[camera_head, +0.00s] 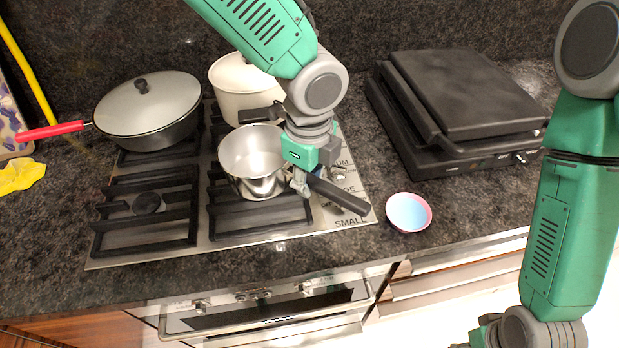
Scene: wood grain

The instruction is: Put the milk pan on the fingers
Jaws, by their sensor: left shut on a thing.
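The milk pan (250,160) is a small shiny steel pot with a black handle (340,193), over the right side of the hob. It looks upright and empty. My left gripper (308,180) is shut on its handle close to the pot wall. The fingers appear to be the black burner grates; the front right grate (262,222) lies under the pan and the front left grate (150,208) is bare. I cannot tell whether the pan's base touches the grate. My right gripper (478,335) is at the bottom edge, mostly cut off, away from the hob.
A lidded frying pan (150,120) with a red handle stands at the back left, and a cream pot (235,95) at the back right burner. A black grill press (460,100) is to the right. A pink-blue bowl (408,212) sits near the counter edge. A yellow cloth (20,175) lies left.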

